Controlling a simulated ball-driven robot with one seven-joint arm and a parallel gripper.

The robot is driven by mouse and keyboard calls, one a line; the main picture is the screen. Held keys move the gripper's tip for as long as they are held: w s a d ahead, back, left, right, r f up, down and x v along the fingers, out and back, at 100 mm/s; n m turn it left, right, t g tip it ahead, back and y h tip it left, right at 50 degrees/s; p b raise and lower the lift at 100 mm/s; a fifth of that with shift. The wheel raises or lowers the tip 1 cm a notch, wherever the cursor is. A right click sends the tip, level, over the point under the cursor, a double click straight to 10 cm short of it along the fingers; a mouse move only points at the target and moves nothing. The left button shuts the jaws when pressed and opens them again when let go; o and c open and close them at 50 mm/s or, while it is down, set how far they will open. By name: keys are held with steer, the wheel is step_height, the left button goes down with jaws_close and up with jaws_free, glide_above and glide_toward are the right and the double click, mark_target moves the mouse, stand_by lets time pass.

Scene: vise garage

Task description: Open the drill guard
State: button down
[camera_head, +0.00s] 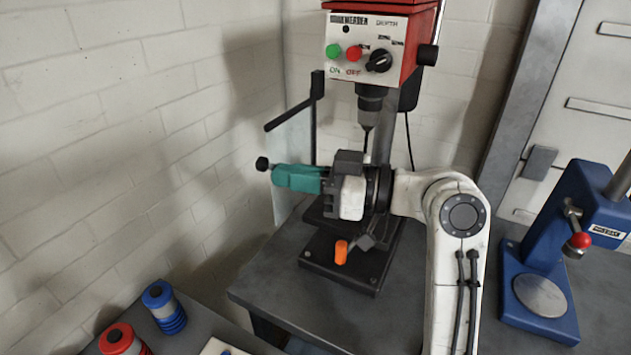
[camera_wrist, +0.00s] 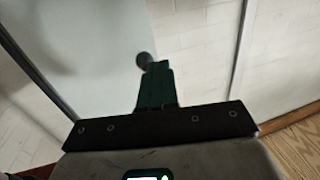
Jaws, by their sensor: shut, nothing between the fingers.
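The red drill press (camera_head: 375,20) stands on the dark bench, with its chuck pointing down. A clear guard panel (camera_head: 290,130) hangs at its left side; a pale see-through panel (camera_wrist: 95,50) also shows in the wrist view. A small black knob (camera_head: 262,163) sits at the tip of my gripper (camera_head: 277,175); the wrist view also shows this knob (camera_wrist: 143,59) just beyond the teal fingertips (camera_wrist: 156,68). I cannot tell whether they touch. My gripper is shut and empty, pointing left across the drill's front, with my arm hiding part of its lower table.
A black bent bar (camera_head: 290,114) stands left of the drill. A blue press (camera_head: 560,245) is at the right. Red (camera_head: 120,340) and blue (camera_head: 163,305) spools stand at the lower left. An orange handle (camera_head: 341,252) is below my gripper. The white brick wall is close on the left.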

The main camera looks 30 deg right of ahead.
steer(key=shift+w+b+x, duration=0.2)
steer(key=shift+b+x, duration=0.55)
steer(key=shift+x, duration=1.3)
steer(key=shift+d, duration=0.15)
